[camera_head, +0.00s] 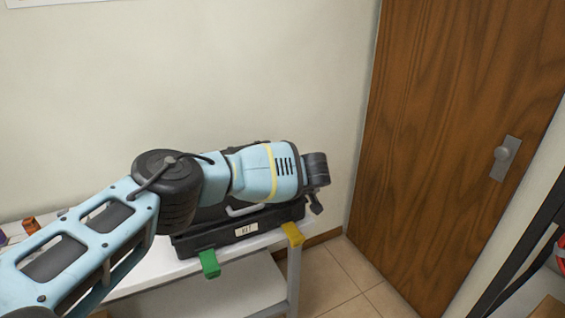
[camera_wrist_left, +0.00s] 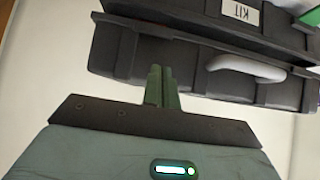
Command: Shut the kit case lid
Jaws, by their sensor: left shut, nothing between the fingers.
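The dark kit case (camera_head: 215,237) sits on a white table against the wall, its white label facing front. In the left wrist view the case (camera_wrist_left: 205,20) appears upside down, with its KIT label at the top. A grey handle (camera_wrist_left: 247,67) is on the dark panel below the seam; it also shows under my arm in the head view (camera_head: 243,211). My left arm covers much of the case top, so how far the lid is open cannot be told. My left gripper (camera_wrist_left: 161,72) is shut and empty, its tips at the panel's edge; contact is unclear. My right gripper is out of view.
A green block (camera_head: 209,263) and a yellow block (camera_head: 292,234) stick out at the front of the white table (camera_head: 150,277). The wall is close behind. A wooden door (camera_head: 450,130) stands to the right, with tiled floor before it.

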